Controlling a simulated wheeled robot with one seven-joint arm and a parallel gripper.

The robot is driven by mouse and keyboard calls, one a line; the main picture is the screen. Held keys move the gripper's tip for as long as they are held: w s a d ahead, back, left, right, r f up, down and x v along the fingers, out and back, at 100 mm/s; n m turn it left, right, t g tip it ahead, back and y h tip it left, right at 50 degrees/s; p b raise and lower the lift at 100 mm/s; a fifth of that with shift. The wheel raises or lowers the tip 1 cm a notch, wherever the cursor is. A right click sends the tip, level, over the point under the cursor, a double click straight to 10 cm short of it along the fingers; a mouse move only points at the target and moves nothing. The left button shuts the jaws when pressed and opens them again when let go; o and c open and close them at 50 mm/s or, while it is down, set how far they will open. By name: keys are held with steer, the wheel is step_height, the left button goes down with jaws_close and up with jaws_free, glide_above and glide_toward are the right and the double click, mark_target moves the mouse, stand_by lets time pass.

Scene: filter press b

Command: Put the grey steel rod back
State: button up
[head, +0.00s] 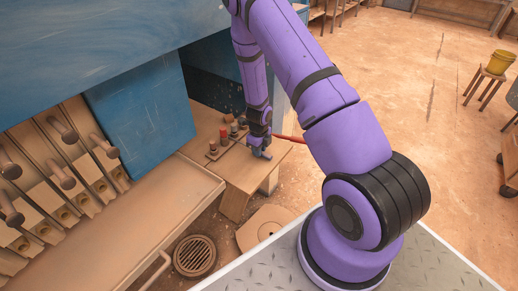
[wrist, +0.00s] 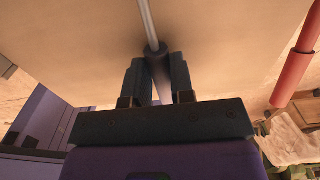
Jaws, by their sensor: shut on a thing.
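A thin grey steel rod (wrist: 149,25) shows in the wrist view, running up from between the two dark fingers of my gripper (wrist: 158,78). The fingers are shut on it, on a thicker dark part at its lower end. A broad tan surface lies behind the rod. In the head view my gripper (head: 261,152) is at the wooden bench (head: 240,178), close to its top on the right side. The rod cannot be made out there.
A red bar (wrist: 296,65) runs along the right of the wrist view. The blue press (head: 145,105) is further left. A round floor grate (head: 194,255) lies in front.

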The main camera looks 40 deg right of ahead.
steer(key=o, duration=0.8)
steer(key=s+a+r+n+t+y, duration=0.1)
steer(key=s+a+r+n, duration=0.3)
steer(key=r, duration=0.9)
steer(key=a+r+n+t+y, duration=0.1)
steer(key=a+r+n, duration=0.35)
steer(key=r, duration=0.85)
steer(key=s+a+r+n+y, duration=0.1)
steer(key=s+r+n, duration=0.35)
steer(key=r, duration=0.75)
steer(key=shift+s+a+r+n+t+h, duration=0.55)
steer(key=shift+s+r+n, duration=1.8)
steer(key=shift+s+n, duration=0.9)
steer(key=shift+s+a+r+n+t+h, duration=0.45)
steer(key=shift+s+r+n, duration=1.95)
steer(key=shift+s+n, duration=0.8)
steer(key=shift+s+a+r+n+t+h, duration=0.55)
steer(key=shift+s+r+n, duration=1.8)
steer(key=shift+s+n, duration=0.9)
